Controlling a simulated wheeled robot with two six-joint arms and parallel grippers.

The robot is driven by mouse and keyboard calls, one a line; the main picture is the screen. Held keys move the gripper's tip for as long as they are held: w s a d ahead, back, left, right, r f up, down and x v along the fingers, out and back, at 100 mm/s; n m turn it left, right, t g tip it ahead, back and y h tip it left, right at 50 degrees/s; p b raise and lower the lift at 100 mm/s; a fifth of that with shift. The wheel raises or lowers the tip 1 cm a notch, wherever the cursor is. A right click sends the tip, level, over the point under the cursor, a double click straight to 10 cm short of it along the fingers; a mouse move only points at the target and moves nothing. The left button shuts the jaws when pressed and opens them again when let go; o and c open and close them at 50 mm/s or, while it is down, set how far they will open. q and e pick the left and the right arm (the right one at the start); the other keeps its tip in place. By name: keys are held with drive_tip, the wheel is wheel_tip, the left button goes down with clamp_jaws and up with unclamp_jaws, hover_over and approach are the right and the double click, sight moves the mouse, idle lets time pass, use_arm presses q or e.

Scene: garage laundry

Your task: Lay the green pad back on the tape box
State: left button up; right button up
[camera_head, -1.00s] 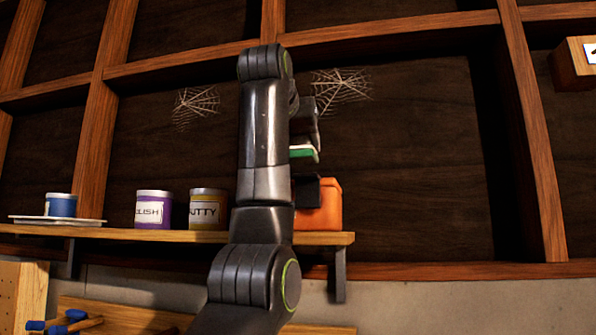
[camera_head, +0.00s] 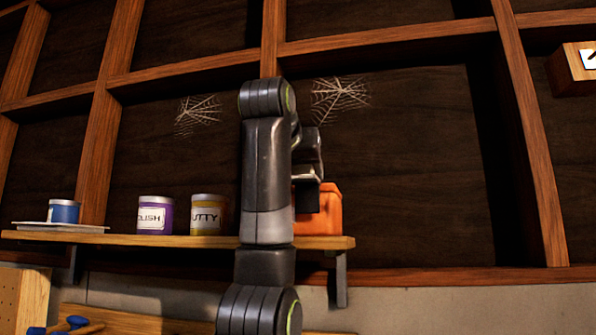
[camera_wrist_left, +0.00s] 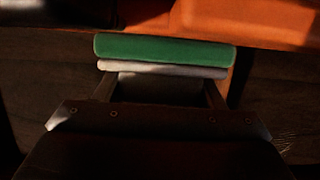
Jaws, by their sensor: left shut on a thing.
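An orange box (camera_head: 323,212), which I take to be the tape box, stands at the right end of the wooden shelf, partly hidden behind my left arm. My left gripper (camera_head: 308,172) is at the box's upper left part in the head view. In the left wrist view my gripper (camera_wrist_left: 160,88) is shut on the green pad (camera_wrist_left: 165,50), which has a pale layer (camera_wrist_left: 163,70) along its near side. The orange box (camera_wrist_left: 260,22) shows just beyond the pad there. I cannot tell whether pad and box touch. The pad is hidden in the head view. My right gripper is out of view.
The wooden shelf (camera_head: 150,239) also holds a purple tin (camera_head: 155,215), a yellow tin (camera_head: 206,214) and a blue tin (camera_head: 64,211) on a pale tray (camera_head: 58,227), all left of my arm. Dark wall panels with wooden beams stand behind. Space right of the box is open.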

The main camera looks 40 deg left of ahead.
use_arm(q)
drive_tip(key=o, duration=0.7)
drive_tip(key=shift+o, duration=1.3)
drive_tip(key=shift+w+a, duration=0.1)
drive_tip(key=shift+o, duration=0.2)
drive_tip(key=shift+r+p, duration=0.35)
drive_tip(key=shift+p, duration=0.15)
drive_tip(key=s+b, duration=0.1)
drive_tip(key=s+d+b, duration=0.1)
drive_tip(key=b, duration=0.1)
drive_tip(key=shift+s+d, duration=0.25)
drive_tip(key=shift+s, duration=0.1)
drive_tip(key=b+v, duration=0.4)
drive_tip(key=v, duration=0.3)
drive_tip(key=shift+s+d+r, duration=0.1)
drive_tip(key=shift+r, duration=0.1)
drive_tip(key=shift+b+v, duration=0.3)
drive_tip(key=shift+v, duration=0.55)
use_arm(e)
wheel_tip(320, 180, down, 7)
use_arm(q)
drive_tip(key=shift+r, duration=0.1)
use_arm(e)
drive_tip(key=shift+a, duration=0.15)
